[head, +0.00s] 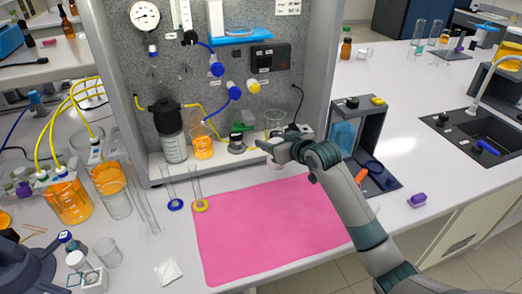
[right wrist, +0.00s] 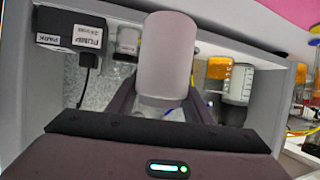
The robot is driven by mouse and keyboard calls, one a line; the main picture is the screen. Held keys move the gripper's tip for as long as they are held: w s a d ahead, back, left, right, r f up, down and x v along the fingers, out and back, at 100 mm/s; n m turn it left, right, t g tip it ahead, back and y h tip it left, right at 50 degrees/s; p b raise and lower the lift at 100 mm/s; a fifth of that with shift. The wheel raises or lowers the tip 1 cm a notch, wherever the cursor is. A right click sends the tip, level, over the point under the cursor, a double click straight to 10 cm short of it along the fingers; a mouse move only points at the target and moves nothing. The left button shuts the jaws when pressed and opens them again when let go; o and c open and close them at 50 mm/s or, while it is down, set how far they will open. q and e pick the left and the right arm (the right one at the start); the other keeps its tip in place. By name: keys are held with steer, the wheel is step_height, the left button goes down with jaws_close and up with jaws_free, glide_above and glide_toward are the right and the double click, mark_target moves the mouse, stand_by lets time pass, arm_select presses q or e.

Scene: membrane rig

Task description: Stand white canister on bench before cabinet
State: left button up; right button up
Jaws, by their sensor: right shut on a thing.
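The white canister (right wrist: 166,58) is a plain pale cylinder, seen large in the right wrist view. My right gripper (head: 277,150) is shut on it, with the dark fingers (right wrist: 165,108) at its sides. In the head view the gripper is at the cabinet's front opening, near its right side, and hides most of the canister. The cabinet (head: 325,60) has pale walls and a speckled grey back panel. The white bench (head: 240,274) runs in front of it, with a pink mat (head: 265,228) on it. My left gripper is not seen.
On the cabinet floor stand a dark-capped bottle (head: 173,145), an orange-filled vessel (head: 203,147) and a glass beaker (head: 275,120). Two slim glass cylinders (head: 198,188) stand at the mat's left corner. A grey stand (head: 357,130) is right of the cabinet.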

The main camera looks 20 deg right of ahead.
steer(key=w+a+f, duration=0.2)
steer(key=shift+w+a+p, duration=0.3)
steer(key=shift+w+p, duration=0.05)
steer(key=shift+w, duration=0.05)
steer(key=shift+f, duration=0.1)
step_height(320, 180, down, 3)
steer(key=shift+f+p, duration=0.15)
steer(key=shift+p, duration=0.6)
steer(key=shift+f, duration=0.35)
steer(key=shift+f, duration=0.15)
steer(key=o, duration=1.3)
